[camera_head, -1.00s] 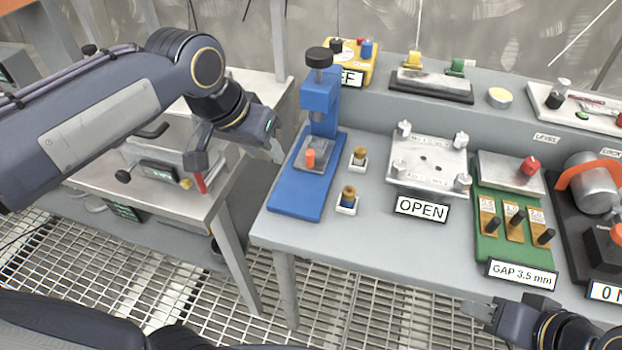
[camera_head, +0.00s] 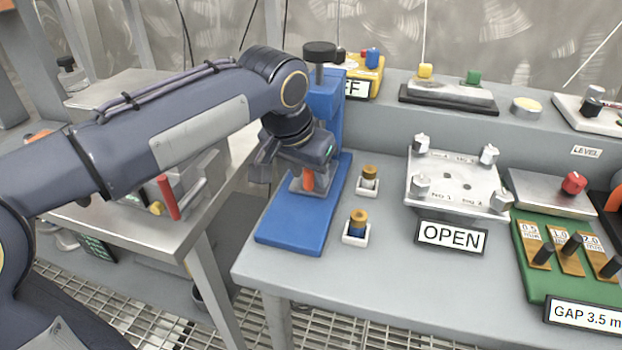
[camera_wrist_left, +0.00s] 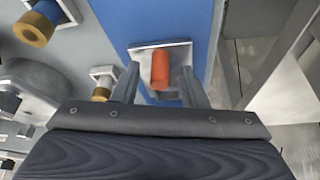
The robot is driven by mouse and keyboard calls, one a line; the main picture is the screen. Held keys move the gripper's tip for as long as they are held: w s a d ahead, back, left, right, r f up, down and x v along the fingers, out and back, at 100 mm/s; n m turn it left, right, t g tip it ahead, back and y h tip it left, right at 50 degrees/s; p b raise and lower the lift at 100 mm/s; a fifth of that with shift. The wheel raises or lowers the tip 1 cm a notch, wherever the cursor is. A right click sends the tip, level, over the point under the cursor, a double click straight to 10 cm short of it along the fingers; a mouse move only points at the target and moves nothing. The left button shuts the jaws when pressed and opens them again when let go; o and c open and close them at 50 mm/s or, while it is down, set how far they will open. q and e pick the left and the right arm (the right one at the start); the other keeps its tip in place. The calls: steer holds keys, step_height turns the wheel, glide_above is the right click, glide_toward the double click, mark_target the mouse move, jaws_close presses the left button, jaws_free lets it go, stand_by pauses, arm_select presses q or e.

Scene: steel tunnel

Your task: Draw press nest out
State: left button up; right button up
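The blue press (camera_head: 325,105) stands on its blue base plate (camera_head: 290,237), with a black knob (camera_head: 320,50) on top. Its nest is a small grey plate (camera_head: 318,190) with an upright orange peg (camera_head: 308,179); in the wrist view the nest plate (camera_wrist_left: 181,51) and orange peg (camera_wrist_left: 160,70) show clearly. My left gripper (camera_head: 292,174) is over the nest and partly hides it. In the wrist view its two fingers (camera_wrist_left: 160,88) are apart, one on each side of the peg, with gaps visible. My right gripper is out of view.
Two white holders with brass-topped plugs (camera_head: 368,180) (camera_head: 357,225) stand right of the press base. Farther right are a metal plate fixture (camera_head: 455,185) with an OPEN sign (camera_head: 451,236) and a green gauge board (camera_head: 540,277). A steel side table (camera_head: 150,230) is at left.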

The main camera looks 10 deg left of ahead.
arm_select(q)
jaws_close()
stand_by(0.3)
steer(key=s, duration=1)
steer(key=shift+s+a, duration=0.15)
steer(key=shift+s, duration=0.1)
jaws_free()
